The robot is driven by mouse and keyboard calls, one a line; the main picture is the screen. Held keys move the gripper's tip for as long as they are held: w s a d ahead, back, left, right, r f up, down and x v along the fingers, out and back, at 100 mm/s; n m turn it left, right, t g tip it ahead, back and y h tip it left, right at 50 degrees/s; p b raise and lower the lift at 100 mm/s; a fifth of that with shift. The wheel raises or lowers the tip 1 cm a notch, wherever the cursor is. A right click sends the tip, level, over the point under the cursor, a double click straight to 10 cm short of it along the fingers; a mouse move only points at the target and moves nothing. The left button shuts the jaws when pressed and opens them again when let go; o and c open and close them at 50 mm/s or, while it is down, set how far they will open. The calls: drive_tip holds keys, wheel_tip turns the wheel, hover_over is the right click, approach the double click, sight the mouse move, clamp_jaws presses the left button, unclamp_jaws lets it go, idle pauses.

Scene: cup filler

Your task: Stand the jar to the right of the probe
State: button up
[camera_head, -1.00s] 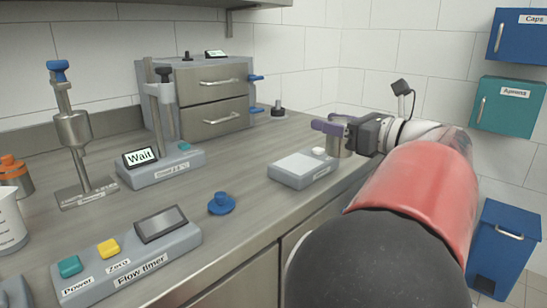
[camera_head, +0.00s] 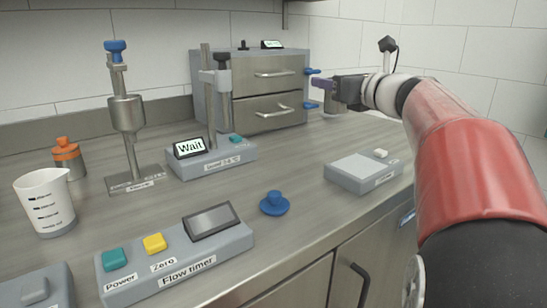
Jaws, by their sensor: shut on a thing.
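My gripper (camera_head: 322,85) is shut on a grey metal cylindrical jar (camera_head: 336,102). The jar is upright, partly hidden by the purple fingers, and appears held above the back of the counter near the drawer unit's right side. The probe (camera_head: 224,85) seems to be the dark-topped vertical piece clamped on a post, left of my gripper. Its grey base (camera_head: 212,162) carries a small screen reading "Wait" and a teal button. The probe stands in front of the drawer unit.
The drawer unit (camera_head: 254,90) has blue levers on its right. A flat scale (camera_head: 362,172), blue knob (camera_head: 274,203), flow timer (camera_head: 175,262), metal funnel stand (camera_head: 128,115), orange-capped jar (camera_head: 67,158) and beaker (camera_head: 46,203) stand on the counter.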

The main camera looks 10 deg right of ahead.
drive_tip(key=w+a+r+y+p, duration=0.1)
drive_tip(key=w+a+r, duration=0.1)
drive_tip(key=a+r, duration=0.3)
drive_tip(key=w+a+r, duration=0.2)
drive_tip(key=a, duration=0.6)
drive_tip(key=shift+n+g, duration=0.3)
drive_tip(key=shift+n, duration=0.2)
drive_tip(key=shift+w+a+f+b, duration=0.15)
drive_tip(key=shift+f+b, duration=0.35)
drive_tip(key=shift+f, duration=4.45)
drive_tip(key=shift+w+f+b, duration=0.1)
drive_tip(key=shift+f+b, duration=0.35)
drive_tip(key=shift+f, duration=4.45)
drive_tip(key=shift+f, duration=0.1)
drive_tip(key=o, duration=1.1)
